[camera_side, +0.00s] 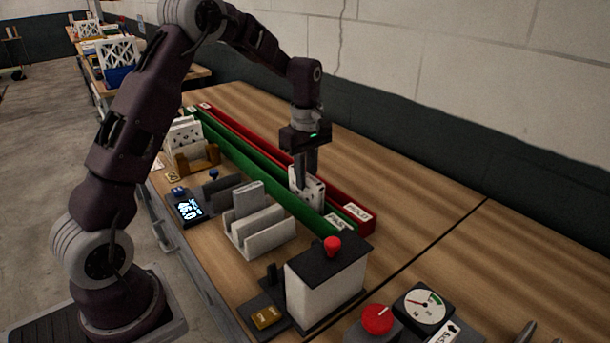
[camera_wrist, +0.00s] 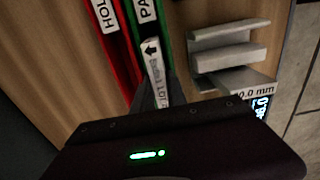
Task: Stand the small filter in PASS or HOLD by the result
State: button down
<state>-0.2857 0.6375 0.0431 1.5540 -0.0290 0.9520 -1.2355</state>
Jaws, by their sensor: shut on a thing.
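My gripper (camera_side: 306,182) is shut on the small white filter (camera_side: 307,195), which is upright with holes in its side. In the wrist view the filter's narrow edge (camera_wrist: 157,73) shows an arrow and a lot label. The filter is in line with the green PASS channel (camera_side: 285,200), and its lower end is hidden by the green front wall. I cannot tell whether it touches the channel floor. The red HOLD channel (camera_side: 335,188) runs alongside, behind it. In the wrist view the PASS label (camera_wrist: 145,10) and HOLD label (camera_wrist: 104,14) lie beyond the filter.
A grey slotted stand (camera_side: 262,237) is in front of the green channel. A lit display (camera_side: 187,207) seems to read 46.0. A white box (camera_side: 325,286) with a red button, a dial gauge (camera_side: 422,304) and a red knob (camera_side: 376,319) stand nearer. White filters (camera_side: 184,134) stand at the far left.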

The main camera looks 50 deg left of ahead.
jog(key=shift+f, duration=0.1)
jog(key=c, duration=1.3)
grip_release()
jog(key=shift+c, duration=0.2)
notch_tip(320, 180, up, 12)
jog(key=s+d+r+m+t, duration=0.3)
jog(key=s+d+r+m, duration=0.45)
jog(key=s, duration=0.45)
jog(key=s+d+f+m+t, duration=0.1)
jog(key=s+d+f+m, duration=0.1)
jog(key=s+m, duration=0.3)
jog(key=s+d+f+m+t, duration=0.1)
jog(key=s+d+f+m, duration=0.2)
jog(key=s, duration=0.8)
jog(key=shift+s+d+f+m+t, duration=0.25)
jog(key=shift+d+m, duration=0.35)
jog(key=shift+m, duration=0.65)
jog(key=shift+w+r, duration=0.1)
jog(key=shift+w, duration=0.05)
